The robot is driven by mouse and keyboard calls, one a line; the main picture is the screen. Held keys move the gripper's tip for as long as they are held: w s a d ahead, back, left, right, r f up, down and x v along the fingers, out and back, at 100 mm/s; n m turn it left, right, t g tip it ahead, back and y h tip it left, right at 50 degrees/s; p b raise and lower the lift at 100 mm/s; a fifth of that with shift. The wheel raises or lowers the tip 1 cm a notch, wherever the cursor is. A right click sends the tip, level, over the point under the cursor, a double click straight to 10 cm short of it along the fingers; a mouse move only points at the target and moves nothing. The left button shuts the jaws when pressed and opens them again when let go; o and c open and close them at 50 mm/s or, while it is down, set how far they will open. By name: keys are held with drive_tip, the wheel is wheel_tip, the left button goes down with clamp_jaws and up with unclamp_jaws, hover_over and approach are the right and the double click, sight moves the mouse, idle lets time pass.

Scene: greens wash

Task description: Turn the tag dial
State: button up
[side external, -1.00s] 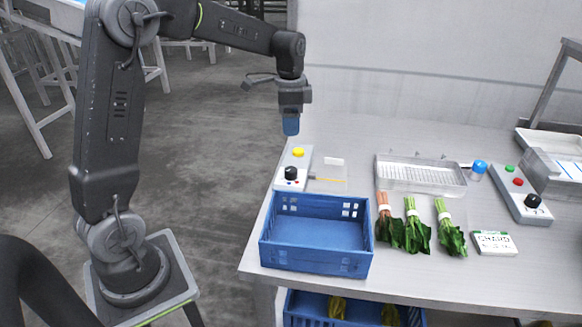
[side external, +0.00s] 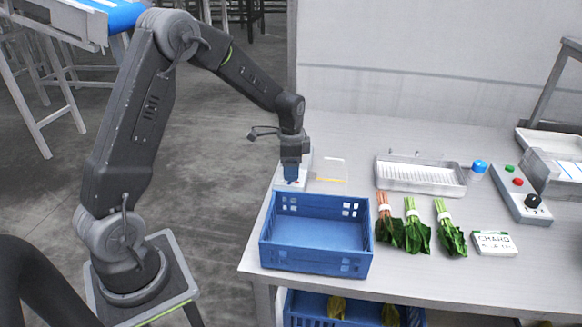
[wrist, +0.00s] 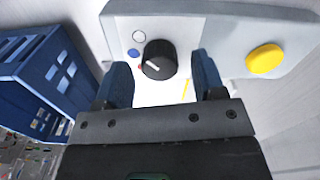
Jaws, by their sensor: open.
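The tag dial, a black round knob (wrist: 159,60) with a white pointer line, sits on a light grey control box (wrist: 216,38). In the wrist view it shows just beyond and between the two blue fingers of my gripper (wrist: 162,85), which are open. I cannot tell whether the fingers reach around it. White, blue and red spots mark the panel beside the dial, and a yellow button (wrist: 265,59) is at its right. In the side external view my gripper (side external: 291,173) is down over the box and hides the dial.
A blue crate (side external: 316,262) stands close in front of the box. Tied bunches of greens (side external: 417,235), a label card (side external: 494,243) and a clear tray (side external: 420,188) lie to the right. A second control box (side external: 520,193) stands farther right.

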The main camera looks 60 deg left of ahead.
drive_tip(key=shift+f, duration=0.25)
drive_tip(key=c, duration=0.9)
drive_tip(key=shift+n, duration=0.3)
drive_tip(key=n, duration=0.4)
drive_tip(key=shift+n, duration=2)
